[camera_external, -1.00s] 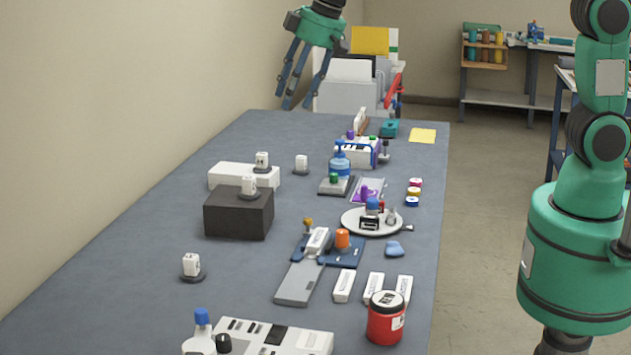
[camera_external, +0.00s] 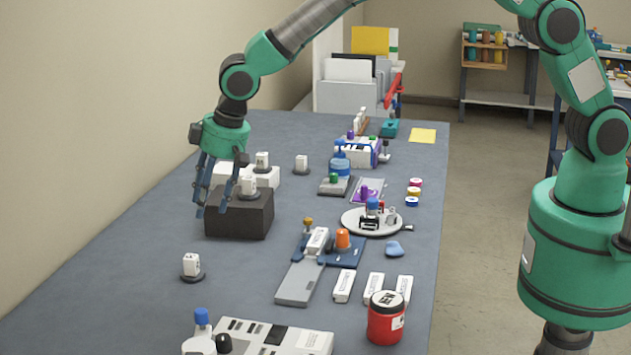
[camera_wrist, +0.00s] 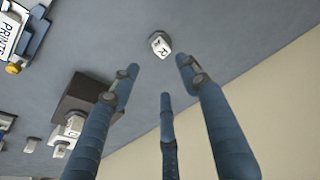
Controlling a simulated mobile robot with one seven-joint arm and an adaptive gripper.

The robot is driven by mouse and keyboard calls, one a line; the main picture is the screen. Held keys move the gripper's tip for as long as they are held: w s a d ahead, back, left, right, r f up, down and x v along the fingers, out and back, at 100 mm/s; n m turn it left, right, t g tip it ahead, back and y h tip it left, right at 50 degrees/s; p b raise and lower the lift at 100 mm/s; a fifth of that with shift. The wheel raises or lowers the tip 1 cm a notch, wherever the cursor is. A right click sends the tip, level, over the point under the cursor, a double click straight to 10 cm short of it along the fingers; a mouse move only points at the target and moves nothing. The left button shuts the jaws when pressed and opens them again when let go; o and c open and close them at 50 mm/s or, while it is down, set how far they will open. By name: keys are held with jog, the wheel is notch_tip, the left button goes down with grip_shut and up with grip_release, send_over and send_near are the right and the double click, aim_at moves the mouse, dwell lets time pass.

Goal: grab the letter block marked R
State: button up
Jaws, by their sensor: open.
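The white letter block marked R (camera_wrist: 160,45) shows at the upper middle of the wrist view, on a small dark round base on the grey table. It matches the lone block (camera_external: 191,264) at the left of the table in the external view, where its letter is too small to read. My gripper (camera_external: 211,211) is above the table, beside and partly in front of the dark box. In the wrist view, the fingers of my gripper (camera_wrist: 157,72) are spread and empty, with the R block beyond their tips, not touching.
A dark box (camera_external: 238,220) carries another white block (camera_external: 248,185). Behind it a white box (camera_external: 222,176) carries a block (camera_external: 262,162), and another block (camera_external: 301,164) stands on the table. The wall is close on the left. Table around the R block is clear.

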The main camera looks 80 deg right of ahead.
jog(key=shift+w+a+f, duration=0.2)
jog(key=shift+f, duration=0.3)
jog(key=shift+f, duration=0.15)
send_over(192, 256)
jog(key=s, duration=0.2)
jog(key=shift+s+a+f, duration=0.1)
jog(key=shift+f, duration=1.9)
jog(key=shift+a+f, duration=0.1)
jog(key=shift+f, duration=1.85)
jog(key=shift+w+b+x, duration=0.1)
jog(key=shift+b+x, duration=0.15)
jog(key=shift+x, duration=1.05)
jog(key=shift+w+b+x, duration=0.15)
jog(key=shift+b+x, duration=0.05)
jog(key=shift+x, duration=1.1)
jog(key=shift+d+r, duration=0.1)
